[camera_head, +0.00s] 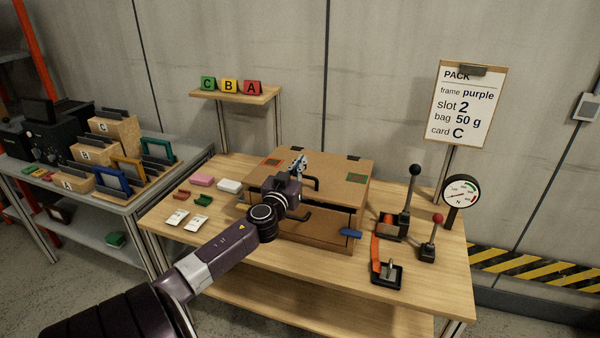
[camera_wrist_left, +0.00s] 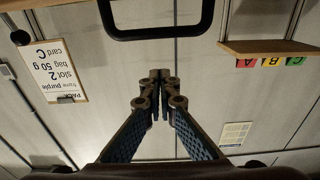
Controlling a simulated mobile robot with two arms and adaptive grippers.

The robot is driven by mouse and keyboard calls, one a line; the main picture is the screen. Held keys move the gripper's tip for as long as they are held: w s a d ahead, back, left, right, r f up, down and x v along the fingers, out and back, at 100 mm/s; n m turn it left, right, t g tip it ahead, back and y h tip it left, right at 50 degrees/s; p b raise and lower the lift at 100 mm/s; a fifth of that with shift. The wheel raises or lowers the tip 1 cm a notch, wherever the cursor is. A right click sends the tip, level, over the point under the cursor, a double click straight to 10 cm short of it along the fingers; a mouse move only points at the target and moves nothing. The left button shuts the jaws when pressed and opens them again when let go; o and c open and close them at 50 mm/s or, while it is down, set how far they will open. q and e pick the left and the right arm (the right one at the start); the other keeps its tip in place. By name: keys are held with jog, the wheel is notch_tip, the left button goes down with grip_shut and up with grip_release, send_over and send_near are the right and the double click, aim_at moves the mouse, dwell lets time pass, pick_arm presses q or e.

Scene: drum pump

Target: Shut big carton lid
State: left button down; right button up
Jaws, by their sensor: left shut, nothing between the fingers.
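The big brown carton (camera_head: 325,232) stands in the middle of the wooden table. Its lid (camera_head: 335,167) lies over it, with a dark gap below the lid's front edge, so it looks slightly raised there. A black handle on the lid (camera_head: 315,183) is partly hidden by my arm; a black handle bar also shows in the left wrist view (camera_wrist_left: 158,35). My left gripper (camera_head: 298,160) is shut and empty above the lid, beside the handle. Its closed fingertips show in the left wrist view (camera_wrist_left: 160,76). My right gripper is in neither view.
A blue piece (camera_head: 350,233) is at the carton's front right corner. Levers (camera_head: 409,200) and a gauge (camera_head: 461,190) stand to the right. Small blocks and cards (camera_head: 197,224) lie to the left. A card shelf (camera_head: 236,95) stands behind.

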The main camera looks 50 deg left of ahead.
pick_arm(q)
notch_tip(320, 180, down, 2)
jog(key=shift+f, duration=0.1)
jog(key=shift+s+d+f+b, duration=0.1)
jog(key=shift+s+f+b, duration=0.05)
jog(key=shift+f, duration=0.3)
jog(key=shift+s+f+b, duration=0.1)
jog(key=shift+f+b, duration=0.05)
jog(key=shift+f, duration=0.25)
jog(key=f+b, duration=0.1)
jog(key=b, duration=0.3)
jog(key=f+t+b, duration=0.1)
jog(key=f+b, duration=0.1)
jog(key=b, duration=0.2)
jog(key=shift+s+d+f+y+b, duration=0.15)
jog(key=shift+s+d+y+b, duration=0.05)
jog(key=shift+y+b, duration=0.15)
jog(key=shift+s+f+b, duration=0.1)
jog(key=shift+s+b, duration=0.05)
jog(key=shift+b, duration=0.5)
jog(key=shift+d, duration=0.1)
